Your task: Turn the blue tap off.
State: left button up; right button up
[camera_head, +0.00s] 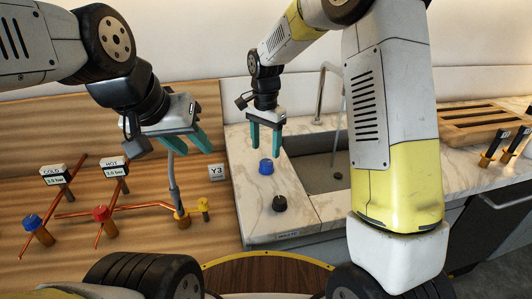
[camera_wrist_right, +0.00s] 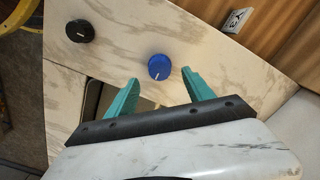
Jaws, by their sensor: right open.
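A round blue tap knob (camera_head: 266,167) stands on the marble counter left of the sink, with a pale pointer line on its top in the right wrist view (camera_wrist_right: 159,67). My right gripper (camera_head: 266,140) is open and empty above it, fingers pointing down. In the right wrist view its fingertips (camera_wrist_right: 161,77) show on either side of the knob, apart from it. A thin pale line, apparently water, drops from the curved spout (camera_head: 320,95) into the sink. My left gripper (camera_head: 187,143) is open and empty above the wooden panel at left.
A black knob (camera_head: 279,203) sits on the counter nearer me. Copper pipes carry another blue valve (camera_head: 33,222) marked COLD and a red valve (camera_head: 102,213) marked HOT. The sink basin (camera_head: 315,172) lies right of the blue knob; a wooden rack (camera_head: 480,122) is further right.

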aim_at(266, 162)
notch_tip(266, 162, down, 7)
jog(key=shift+r, duration=0.15)
grip_shut()
dwell(0.4)
